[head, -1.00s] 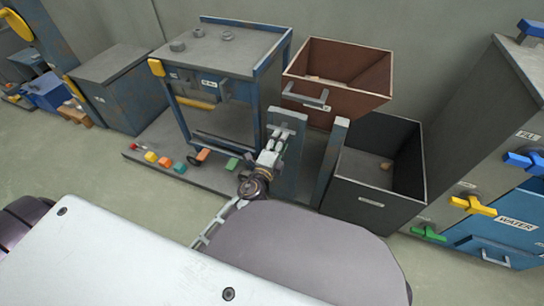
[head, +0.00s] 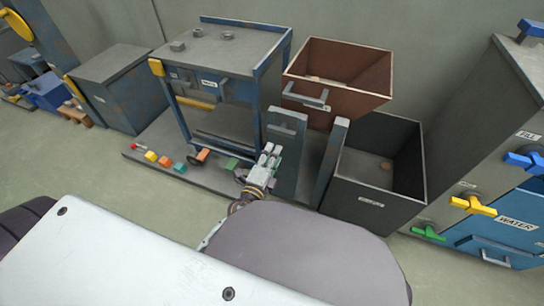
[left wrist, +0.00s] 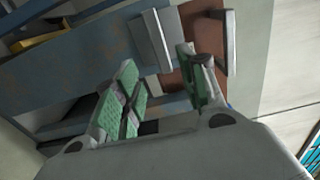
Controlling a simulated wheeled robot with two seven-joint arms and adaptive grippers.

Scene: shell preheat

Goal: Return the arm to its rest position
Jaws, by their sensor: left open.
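My left gripper (head: 270,156) is in the middle of the head view, in front of the blue-grey post with a grey handle (head: 284,130). Its jaws are open and nothing shows between them. In the left wrist view its two green-padded fingers (left wrist: 160,90) stand apart, with the grey handle plate (left wrist: 152,42) and a brown surface beyond them. It appears clear of the post, though the exact gap cannot be told. My right gripper is not in view.
A brown open bin (head: 340,105) sits above a black open bin (head: 372,212) to the right. A grey cabinet with coloured valve handles (head: 472,205) stands far right. Floor at left is free.

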